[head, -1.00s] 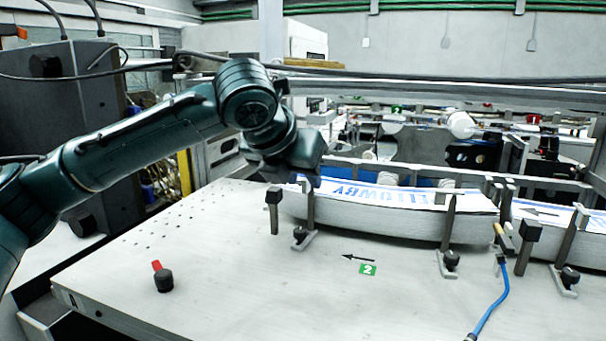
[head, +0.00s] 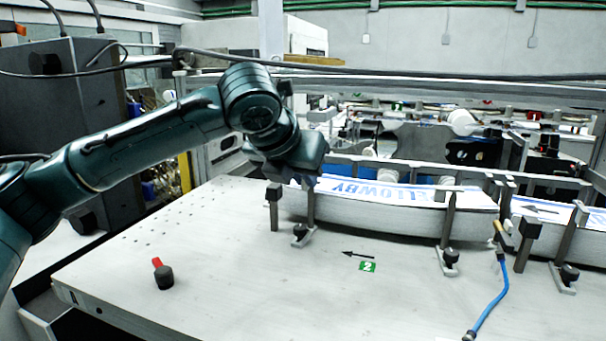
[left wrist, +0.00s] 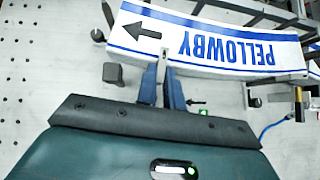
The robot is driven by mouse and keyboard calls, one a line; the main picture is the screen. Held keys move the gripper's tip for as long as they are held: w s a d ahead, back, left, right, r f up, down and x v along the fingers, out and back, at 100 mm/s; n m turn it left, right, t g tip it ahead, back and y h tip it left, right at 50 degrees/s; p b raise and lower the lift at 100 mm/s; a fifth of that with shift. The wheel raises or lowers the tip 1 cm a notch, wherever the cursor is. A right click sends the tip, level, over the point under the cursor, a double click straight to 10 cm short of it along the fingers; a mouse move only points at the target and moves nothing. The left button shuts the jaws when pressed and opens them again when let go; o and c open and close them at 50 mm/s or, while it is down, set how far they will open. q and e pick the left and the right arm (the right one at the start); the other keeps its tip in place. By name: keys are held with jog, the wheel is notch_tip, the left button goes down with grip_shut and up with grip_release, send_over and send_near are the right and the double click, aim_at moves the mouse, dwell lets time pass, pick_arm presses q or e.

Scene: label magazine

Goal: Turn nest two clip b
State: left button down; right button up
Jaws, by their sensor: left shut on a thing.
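The nest with the green 2 tag (head: 367,267) holds a stack of PELLOWBY labels (head: 380,212), which also shows in the left wrist view (left wrist: 215,60). A grey clip with an upright and a dark knob on its foot (head: 301,232) stands at the stack's front left. A similar clip (head: 448,258) stands at its front right. My left gripper (head: 308,182) is over the stack's left front edge. In the left wrist view its fingers (left wrist: 164,88) are shut on the upright of the front left clip. The fingertips are mostly hidden in the head view. Neither clip's lettering is visible.
A dark square post (head: 274,205) stands just left of the held clip. A blue hose (head: 493,305) and another label stack (head: 550,212) are at the right.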

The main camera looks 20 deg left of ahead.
pick_arm(q)
jog(key=shift+d+n+y, duration=0.15)
jog(key=shift+n+y, duration=0.15)
jog(key=shift+n, duration=0.1)
jog(key=shift+w+d+r+n+g+y, duration=0.1)
jog(key=shift+w+d+n+g+y, duration=0.4)
jog(key=shift+n+g+y, duration=1.65)
jog(key=shift+w+d+f+n+g+y, duration=0.1)
jog(key=shift+w+d+n+g+y, duration=0.5)
jog(key=shift+n, duration=3)
jog(key=shift+w+d+r+n+g+y, duration=0.2)
jog(key=shift+d+n+g+y, duration=0.6)
jog(key=shift+n+y, duration=1.65)
jog(key=shift+a+f+n+g+h, duration=0.1)
jog(key=shift+a+n+g+h, duration=0.15)
jog(key=shift+n, duration=0.25)
jog(key=c, duration=1.5)
grip_release()
jog(key=shift+w, duration=0.1)
